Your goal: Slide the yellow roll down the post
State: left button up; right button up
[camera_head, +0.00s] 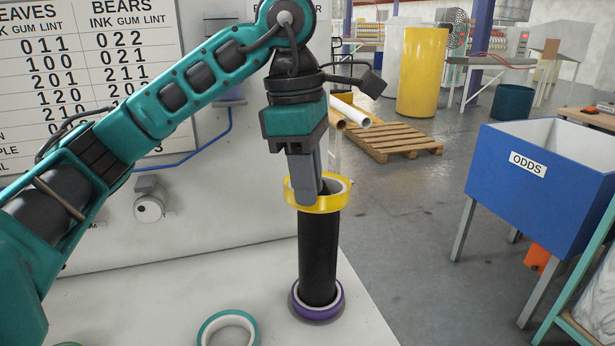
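The yellow roll (334,203) is at the top of the black upright post (318,258), and the post's dark top shows inside its ring. My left gripper (305,188) points down from above, with its grey fingers at the roll's near left wall. It appears shut on that wall; the far finger is mostly hidden. A purple roll (318,312) sits around the foot of the post. Bare post shows between the yellow and purple rolls. My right gripper is not in view.
A teal roll (228,326) lies on the pale worktop (150,315) left of the post. A panel with a knob (149,208) and a number chart (95,75) stands behind. A blue ODDS bin (540,195) stands on the floor at right.

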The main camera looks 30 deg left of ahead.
pick_arm(q)
jog(key=o, duration=0.4)
jog(key=shift+r, duration=0.1)
notch_tip(320, 180, up, 13)
jog(key=a+p, duration=0.1)
jog(key=p, duration=0.3)
jog(key=shift+s+a+p, duration=0.2)
jog(key=shift+a+p, duration=0.05)
jog(key=shift+p, duration=0.05)
jog(key=shift+f, duration=0.25)
dwell(0.6)
